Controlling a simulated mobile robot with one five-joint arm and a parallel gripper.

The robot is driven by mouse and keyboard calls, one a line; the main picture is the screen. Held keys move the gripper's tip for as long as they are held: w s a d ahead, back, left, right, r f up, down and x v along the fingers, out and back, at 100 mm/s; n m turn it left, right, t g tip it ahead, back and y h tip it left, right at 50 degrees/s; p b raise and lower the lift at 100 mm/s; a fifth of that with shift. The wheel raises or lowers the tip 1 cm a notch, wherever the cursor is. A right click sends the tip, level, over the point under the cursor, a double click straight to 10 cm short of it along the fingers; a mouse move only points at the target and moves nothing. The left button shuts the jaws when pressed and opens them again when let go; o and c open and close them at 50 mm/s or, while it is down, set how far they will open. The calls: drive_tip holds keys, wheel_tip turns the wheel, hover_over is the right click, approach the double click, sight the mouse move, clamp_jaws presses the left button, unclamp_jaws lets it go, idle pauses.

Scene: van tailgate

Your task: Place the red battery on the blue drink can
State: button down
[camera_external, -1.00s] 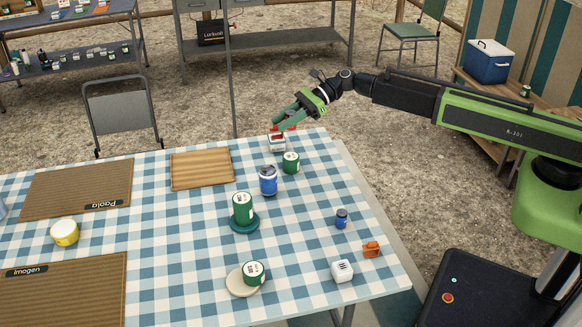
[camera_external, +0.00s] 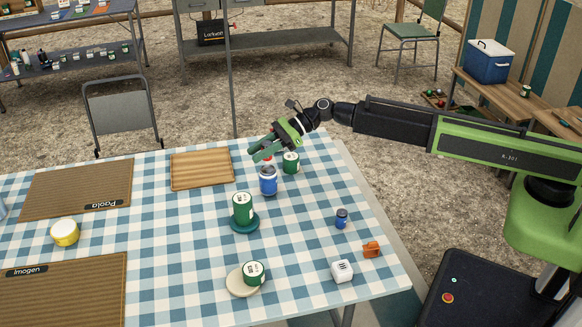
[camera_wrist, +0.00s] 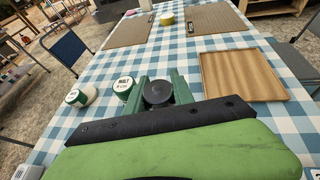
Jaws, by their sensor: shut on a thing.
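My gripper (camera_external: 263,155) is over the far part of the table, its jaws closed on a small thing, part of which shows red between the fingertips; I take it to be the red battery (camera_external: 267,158). Most of it is hidden by the fingers. In the wrist view, my gripper (camera_wrist: 158,93) has a dark round end of the held battery (camera_wrist: 157,92) between its jaws. The blue drink can (camera_external: 268,183) stands upright on the cloth just below the fingertips in the external view. Whether the battery touches it, I cannot tell. I cannot make out the can in the wrist view.
Another green can (camera_external: 243,208) stands on a teal coaster (camera_external: 245,225) in front. A wooden tray (camera_external: 202,169) lies to the left. A small blue jar (camera_external: 341,218) stands at the right.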

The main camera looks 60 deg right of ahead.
drive_tip(key=shift+f+b, duration=2.15)
drive_tip(key=shift+f, duration=0.05)
drive_tip(key=c, duration=1.1)
unclamp_jaws()
drive_tip(key=shift+r, duration=0.1)
drive_tip(key=shift+r+p, duration=0.2)
drive_tip(key=shift+p, duration=0.1)
drive_tip(key=p+v, duration=0.4)
drive_tip(key=v, duration=0.8)
drive_tip(key=shift+f, duration=0.1)
